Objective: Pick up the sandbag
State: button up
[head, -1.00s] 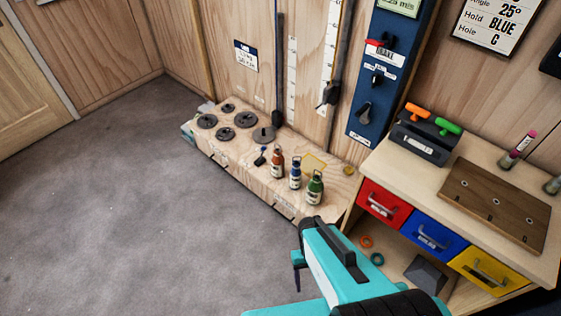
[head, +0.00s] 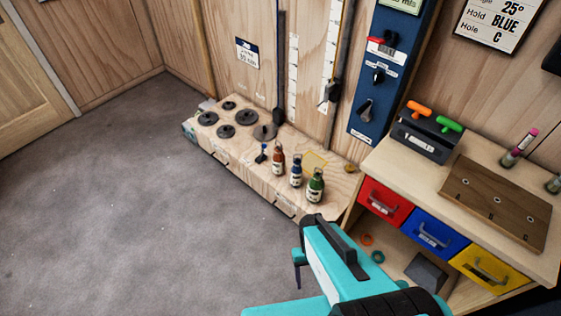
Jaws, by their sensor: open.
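I cannot pick out a sandbag with certainty. A dark grey, slanted object (head: 427,272) lies in the open space under the drawers and may be it; its right part is cut off by the cabinet front. My gripper (head: 298,274) shows only as a dark finger below the front of my teal arm, over the floor in front of the low wooden platform. The rest of it is hidden behind the arm. The jaws are open, apart from the grey object, and nothing shows in them.
The wooden platform (head: 232,158) carries several dark discs (head: 246,118) and orange, blue and green bottle-like items (head: 316,186). Right stands a cabinet with red, blue and yellow drawers (head: 436,236); rings (head: 377,257) lie below. The grey floor (head: 110,200) at left is clear.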

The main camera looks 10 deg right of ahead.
dwell(0.3)
jog(key=f+b, duration=0.4)
jog(key=b, duration=0.1)
jog(key=shift+s+f, duration=0.3)
jog(key=shift+f, duration=0.1)
